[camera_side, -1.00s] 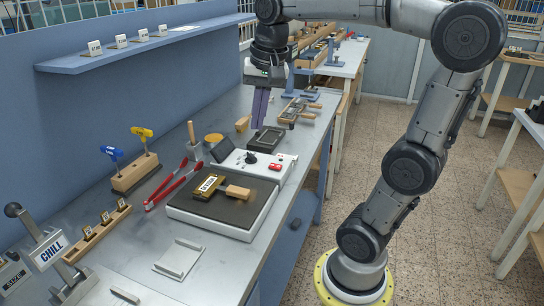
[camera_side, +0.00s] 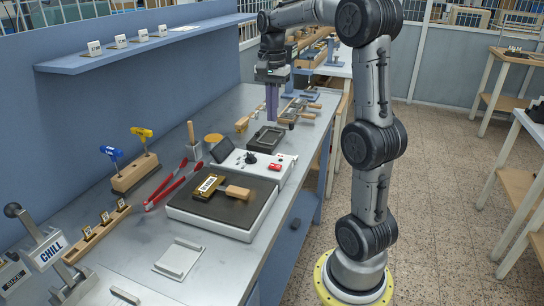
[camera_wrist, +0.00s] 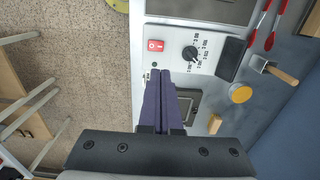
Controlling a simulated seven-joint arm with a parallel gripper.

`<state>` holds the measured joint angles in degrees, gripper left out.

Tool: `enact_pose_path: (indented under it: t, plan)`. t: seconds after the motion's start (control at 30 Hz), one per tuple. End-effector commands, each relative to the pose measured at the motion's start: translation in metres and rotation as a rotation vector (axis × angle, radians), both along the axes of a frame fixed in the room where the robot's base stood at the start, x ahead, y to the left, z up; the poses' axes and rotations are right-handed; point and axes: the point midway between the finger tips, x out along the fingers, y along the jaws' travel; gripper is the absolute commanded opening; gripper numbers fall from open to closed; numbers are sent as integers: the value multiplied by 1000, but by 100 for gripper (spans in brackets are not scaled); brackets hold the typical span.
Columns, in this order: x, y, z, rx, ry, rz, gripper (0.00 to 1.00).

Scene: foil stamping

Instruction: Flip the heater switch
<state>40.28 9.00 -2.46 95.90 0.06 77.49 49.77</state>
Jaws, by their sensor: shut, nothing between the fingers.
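The heater's red rocker switch (camera_side: 275,167) sits at the right of the white control panel (camera_side: 238,169), beside a black dial (camera_side: 250,158). In the wrist view the red switch (camera_wrist: 156,44) is left of the dial (camera_wrist: 190,53), beyond my fingertips. My gripper (camera_side: 271,119) points down, shut and empty, above the far end of the bench near a dark tray (camera_side: 265,138). In the wrist view its purple fingers (camera_wrist: 159,72) are together, their tips apart from the switch in the picture. Which way the rocker is set is too small to tell.
A dark hot plate (camera_side: 225,205) with a wooden-handled brass stamp (camera_side: 209,185) lies in front of the panel. Red tongs (camera_side: 172,187) lie to the left. A small dark screen (camera_side: 221,150) stands beside the dial. Wooden-handled tools (camera_side: 298,110) lie at the far end.

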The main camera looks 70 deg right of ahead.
Motion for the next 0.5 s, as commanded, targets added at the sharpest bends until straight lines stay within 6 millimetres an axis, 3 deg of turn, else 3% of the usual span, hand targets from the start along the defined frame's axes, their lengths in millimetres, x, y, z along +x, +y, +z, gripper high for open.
enact_pose_path:
  t: [0.17, 0.5]
  plan:
    - [0, 1, -13, 2, 3, 1, 0]
    - [-1, 1, -77, 4, 5, 1, 0]
